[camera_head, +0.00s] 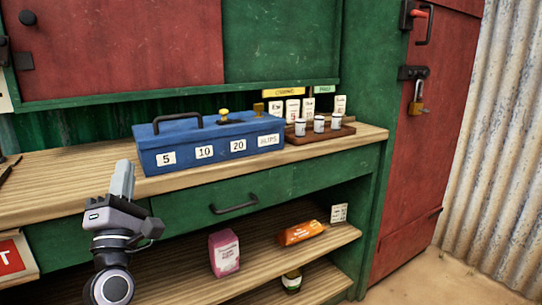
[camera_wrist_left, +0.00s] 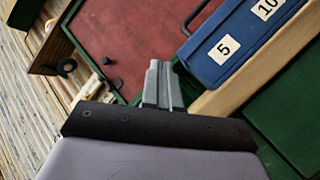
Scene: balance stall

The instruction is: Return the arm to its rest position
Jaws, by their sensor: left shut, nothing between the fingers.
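My left gripper (camera_head: 123,178) is shut and empty, with its fingers pointing up. It is in front of the wooden counter (camera_head: 60,190), left of the blue cash box. In the left wrist view the gripper's two fingers (camera_wrist_left: 158,85) lie together with nothing between them. The blue cash box (camera_head: 180,160) has a dark handle and labels 5, 10, 20 and SLIPS. It also shows at the upper right of the left wrist view (camera_wrist_left: 205,55). My right gripper is in neither view.
A wooden tray (camera_head: 340,131) with small white cups stands right of the box. Below the counter is a green drawer (camera_head: 280,190). A red door (camera_head: 420,170) with padlock is at right.

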